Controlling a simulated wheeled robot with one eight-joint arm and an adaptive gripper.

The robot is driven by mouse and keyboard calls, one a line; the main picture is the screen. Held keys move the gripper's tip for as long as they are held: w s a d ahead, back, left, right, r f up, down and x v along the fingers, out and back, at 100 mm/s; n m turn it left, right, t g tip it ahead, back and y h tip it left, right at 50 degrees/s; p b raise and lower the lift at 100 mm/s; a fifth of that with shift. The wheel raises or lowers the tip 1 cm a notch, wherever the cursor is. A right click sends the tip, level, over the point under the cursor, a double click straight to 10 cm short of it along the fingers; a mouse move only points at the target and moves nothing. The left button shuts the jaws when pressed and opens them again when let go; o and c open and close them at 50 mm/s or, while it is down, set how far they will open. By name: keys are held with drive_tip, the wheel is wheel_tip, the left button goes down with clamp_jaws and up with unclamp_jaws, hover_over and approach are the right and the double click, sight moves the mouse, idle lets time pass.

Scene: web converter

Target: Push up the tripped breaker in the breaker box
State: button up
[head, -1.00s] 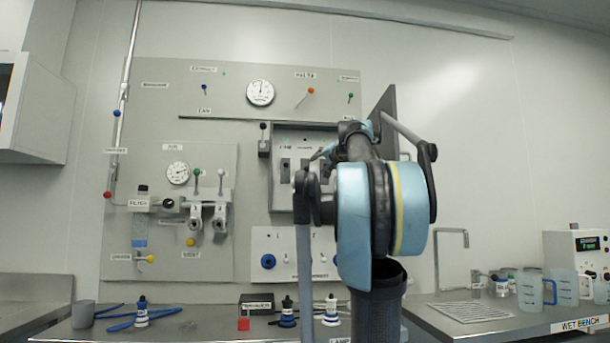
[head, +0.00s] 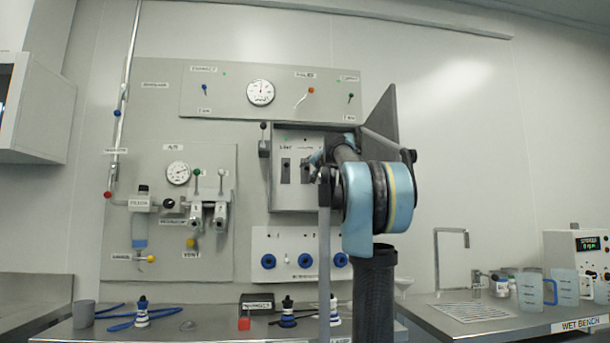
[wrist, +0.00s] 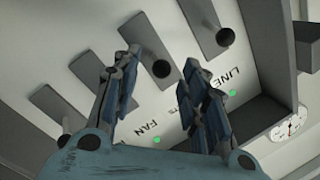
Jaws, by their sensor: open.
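The open grey breaker box (head: 296,195) is on the wall panel in the head view, partly hidden by my arm. Two dark breaker slots show at its left. In the wrist view, seen tilted, the row of grey breaker slots has round dark lever knobs, including a middle knob (wrist: 161,68), a right knob (wrist: 225,37) and a left knob (wrist: 66,122). The labels LINE and FAN and green lights show there. My gripper (wrist: 160,60) is open, its fingertips to either side of the middle knob in the picture; contact is unclear. I cannot tell which breaker is tripped.
The box's open door (head: 382,115) stands out at the right, beside my arm. A panel with blue knobs (head: 269,261) is below the box. A black-knobbed lever (head: 264,140) is at its left.

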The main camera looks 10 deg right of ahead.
sight(308, 169)
drive_tip(key=shift+x, duration=2.3)
